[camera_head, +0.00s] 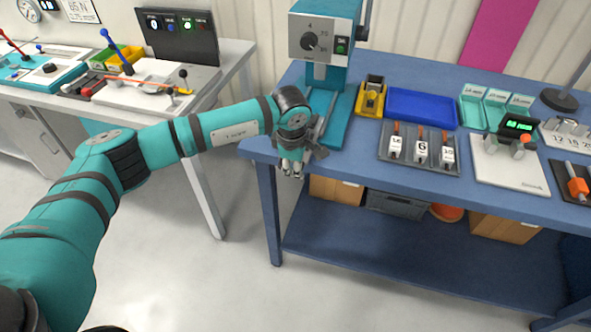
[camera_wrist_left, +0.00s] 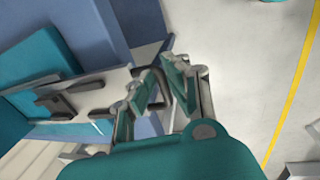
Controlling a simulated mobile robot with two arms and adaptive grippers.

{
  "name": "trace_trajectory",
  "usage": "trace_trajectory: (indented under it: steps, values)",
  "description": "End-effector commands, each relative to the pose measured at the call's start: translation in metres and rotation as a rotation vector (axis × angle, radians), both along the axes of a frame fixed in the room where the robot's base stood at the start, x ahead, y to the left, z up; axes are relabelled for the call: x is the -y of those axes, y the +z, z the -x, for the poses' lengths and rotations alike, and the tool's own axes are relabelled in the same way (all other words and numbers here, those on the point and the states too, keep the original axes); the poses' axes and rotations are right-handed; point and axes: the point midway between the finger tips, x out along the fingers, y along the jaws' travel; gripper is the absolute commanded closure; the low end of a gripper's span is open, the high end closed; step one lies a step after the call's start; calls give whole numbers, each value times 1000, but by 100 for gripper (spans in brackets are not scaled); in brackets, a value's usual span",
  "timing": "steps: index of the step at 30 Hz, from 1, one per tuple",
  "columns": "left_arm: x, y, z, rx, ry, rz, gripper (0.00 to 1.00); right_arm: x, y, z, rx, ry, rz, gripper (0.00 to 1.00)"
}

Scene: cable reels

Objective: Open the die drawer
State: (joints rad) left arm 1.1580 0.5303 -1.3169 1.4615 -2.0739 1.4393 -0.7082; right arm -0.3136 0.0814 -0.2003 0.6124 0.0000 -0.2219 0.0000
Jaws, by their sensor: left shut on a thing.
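The teal and grey press (camera_head: 327,85) stands at the left end of the blue bench (camera_head: 400,180). My left gripper (camera_head: 292,168) is at the bench's front edge, just below the press's base, and hides the die drawer in the head view. In the left wrist view, my left gripper (camera_wrist_left: 157,80) has its two fingers on either side of a dark handle (camera_wrist_left: 153,92) beside a pale panel, and it is shut on this handle. How far the drawer stands out cannot be told. My right gripper is not in view.
On the bench are a yellow holder (camera_head: 370,98), a blue tray (camera_head: 422,108), a tray of labelled dies (camera_head: 420,150) and teal bins (camera_head: 497,104). Boxes stand on the shelf below. A second table (camera_head: 205,85) is at the left. The floor in front is clear.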

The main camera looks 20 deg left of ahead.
Motion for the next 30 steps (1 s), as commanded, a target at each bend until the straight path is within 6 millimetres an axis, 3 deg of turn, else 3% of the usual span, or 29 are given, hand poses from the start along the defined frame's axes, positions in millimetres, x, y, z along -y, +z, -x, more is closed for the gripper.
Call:
trace_trajectory:
  steps: [3,4,9,16,20,30]
  values:
    - [0,2,-1,3,0,1,100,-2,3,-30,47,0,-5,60]
    - [0,2,-1,4,0,1,87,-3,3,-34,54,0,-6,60]
    - [0,1,-1,3,0,1,66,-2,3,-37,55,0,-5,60]
    - [0,1,-1,2,0,1,66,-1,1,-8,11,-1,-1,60]
    - [0,8,0,4,-1,1,66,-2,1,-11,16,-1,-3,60]
    - [0,73,13,6,-1,1,66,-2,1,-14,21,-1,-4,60]
